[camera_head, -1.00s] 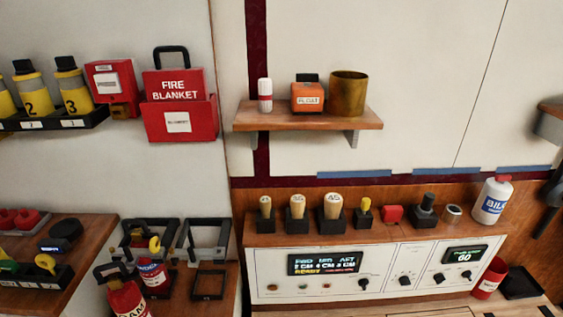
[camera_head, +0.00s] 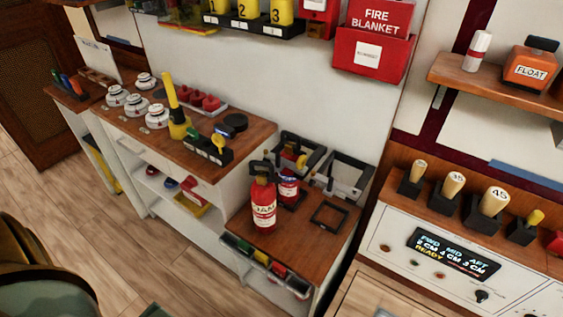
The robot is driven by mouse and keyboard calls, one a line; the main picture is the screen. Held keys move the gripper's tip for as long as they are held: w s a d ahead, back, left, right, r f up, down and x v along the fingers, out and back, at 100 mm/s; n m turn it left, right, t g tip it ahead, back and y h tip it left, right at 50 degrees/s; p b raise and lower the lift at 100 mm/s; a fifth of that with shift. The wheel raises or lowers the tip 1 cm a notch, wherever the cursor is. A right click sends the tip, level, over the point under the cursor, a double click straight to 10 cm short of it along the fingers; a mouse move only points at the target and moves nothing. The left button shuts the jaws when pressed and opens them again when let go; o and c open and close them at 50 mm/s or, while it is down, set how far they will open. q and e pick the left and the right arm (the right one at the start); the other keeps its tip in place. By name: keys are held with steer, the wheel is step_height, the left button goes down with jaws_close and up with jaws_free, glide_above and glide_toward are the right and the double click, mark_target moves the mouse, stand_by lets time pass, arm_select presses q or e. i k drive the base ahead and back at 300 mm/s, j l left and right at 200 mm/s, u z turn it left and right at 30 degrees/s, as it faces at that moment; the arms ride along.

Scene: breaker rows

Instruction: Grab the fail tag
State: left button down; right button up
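No tag with a readable "fail" label shows. A black holder (camera_head: 238,248) on the front edge of the low wooden counter carries small green, yellow and red pieces; their lettering is too small to read. A black rack (camera_head: 205,149) on the longer counter holds a green piece (camera_head: 190,131) and a yellow-topped piece (camera_head: 218,142), also unreadable. I cannot tell whether any of these is the fail tag. Neither of my grippers is in view.
White round items (camera_head: 135,103) and a yellow tool (camera_head: 172,95) sit on the longer counter. A control panel (camera_head: 450,255) stands at right. Wooden floor (camera_head: 120,250) is open in front.

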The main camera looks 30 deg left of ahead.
mark_target(279, 270)
steer(key=j+u, duration=0.1)
steer(key=u, duration=0.8)
